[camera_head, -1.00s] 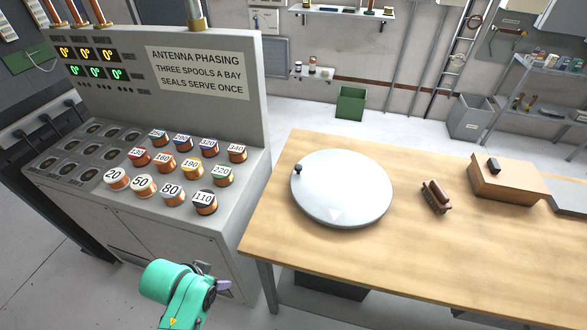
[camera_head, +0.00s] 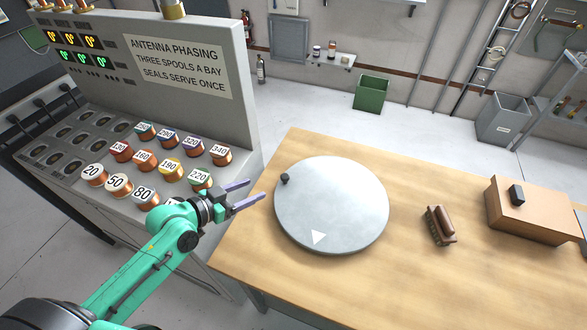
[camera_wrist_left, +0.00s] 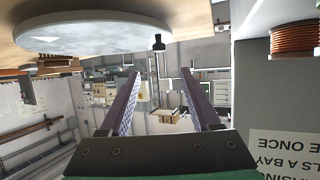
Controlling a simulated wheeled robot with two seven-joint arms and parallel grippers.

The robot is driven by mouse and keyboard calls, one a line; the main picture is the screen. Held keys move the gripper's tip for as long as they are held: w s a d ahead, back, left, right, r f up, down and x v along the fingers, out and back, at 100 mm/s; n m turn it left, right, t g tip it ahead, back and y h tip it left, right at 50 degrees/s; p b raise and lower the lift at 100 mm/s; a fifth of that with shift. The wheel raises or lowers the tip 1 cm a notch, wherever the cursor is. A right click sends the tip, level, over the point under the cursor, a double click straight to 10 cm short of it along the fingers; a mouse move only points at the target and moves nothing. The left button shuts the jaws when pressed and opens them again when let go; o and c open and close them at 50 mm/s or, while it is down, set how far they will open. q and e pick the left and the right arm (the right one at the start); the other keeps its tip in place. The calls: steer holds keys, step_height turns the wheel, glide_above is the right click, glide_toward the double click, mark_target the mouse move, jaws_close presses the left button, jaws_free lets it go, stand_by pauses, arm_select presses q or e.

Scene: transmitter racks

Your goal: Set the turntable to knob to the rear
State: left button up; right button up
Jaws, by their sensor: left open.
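The turntable (camera_head: 335,205) is a round grey disc lying on the wooden table. A small black knob (camera_head: 285,178) stands at its left rim, a little toward the back. A white triangle mark (camera_head: 319,237) shows on the disc near its front. My left gripper (camera_head: 250,194) is open and empty, just left of the turntable, with its fingers pointing toward the knob but apart from it. In the left wrist view the picture is upside down; the knob (camera_wrist_left: 158,42) shows above and beyond the two open fingers (camera_wrist_left: 162,95), at the rim of the turntable (camera_wrist_left: 95,36). My right gripper is out of view.
A grey console with several numbered spools (camera_head: 143,160) stands close on the left, beside my left arm. On the table (camera_head: 420,285), a brown brush-like object (camera_head: 439,225) and a cardboard-coloured box (camera_head: 530,212) lie right of the turntable. The table front is clear.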

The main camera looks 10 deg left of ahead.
mark_target(283, 177)
arm_select(q)
steer(key=p+x, duration=0.1)
steer(key=x, duration=1.1)
steer(key=shift+w+d, duration=0.1)
steer(key=shift+d, duration=0.1)
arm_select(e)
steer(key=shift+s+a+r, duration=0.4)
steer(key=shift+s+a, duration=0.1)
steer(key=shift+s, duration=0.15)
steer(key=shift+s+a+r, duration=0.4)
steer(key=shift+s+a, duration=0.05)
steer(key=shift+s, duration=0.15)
arm_select(q)
steer(key=shift+f, duration=0.1)
steer(key=shift+c, duration=0.3)
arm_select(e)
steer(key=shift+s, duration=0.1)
arm_select(q)
jaws_close()
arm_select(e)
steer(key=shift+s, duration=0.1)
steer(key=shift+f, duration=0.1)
